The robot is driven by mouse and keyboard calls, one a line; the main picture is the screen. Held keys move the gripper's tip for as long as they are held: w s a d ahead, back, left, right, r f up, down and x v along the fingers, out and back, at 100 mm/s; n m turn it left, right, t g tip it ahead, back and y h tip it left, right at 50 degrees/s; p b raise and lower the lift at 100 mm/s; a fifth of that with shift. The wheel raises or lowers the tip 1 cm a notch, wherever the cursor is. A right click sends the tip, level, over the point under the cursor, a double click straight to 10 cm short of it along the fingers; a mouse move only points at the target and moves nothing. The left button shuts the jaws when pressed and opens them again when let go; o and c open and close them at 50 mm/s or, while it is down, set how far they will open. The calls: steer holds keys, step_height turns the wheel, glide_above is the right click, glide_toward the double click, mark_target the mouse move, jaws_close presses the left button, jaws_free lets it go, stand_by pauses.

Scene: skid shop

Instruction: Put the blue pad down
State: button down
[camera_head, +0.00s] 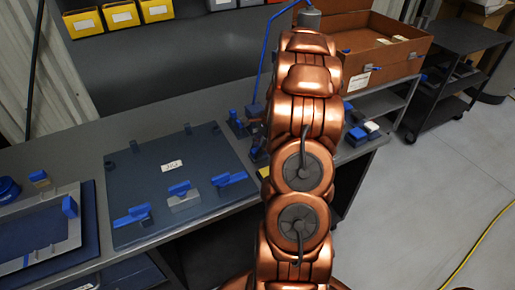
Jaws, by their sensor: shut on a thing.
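My copper-coloured arm stands in the middle of the view and hides what lies behind it. My gripper cannot be made out; the arm covers it. Several blue pieces are in view, and I cannot tell which one is the blue pad. One blue piece (180,188) sits on a small grey block on the dark panel (135,180). Other blue pieces lie on that panel at the left (131,216) and right (229,179) of it. Another blue piece (70,206) stands on the frame at the left.
The grey workbench (75,155) carries the panel and a grey frame (70,240). Blue-and-dark fixtures (237,122) stand close left of my arm. Yellow bins (121,15) hang behind. A brown box (375,50) and a dark cart (455,60) stand right. Floor there is open, with a yellow cable (478,250).

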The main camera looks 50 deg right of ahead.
steer(key=shift+f, duration=0.2)
steer(key=c, duration=0.9)
jaws_free()
steer(key=shift+c, duration=0.2)
steer(key=shift+r, duration=0.1)
steer(key=b+v, duration=0.2)
steer(key=v, duration=1)
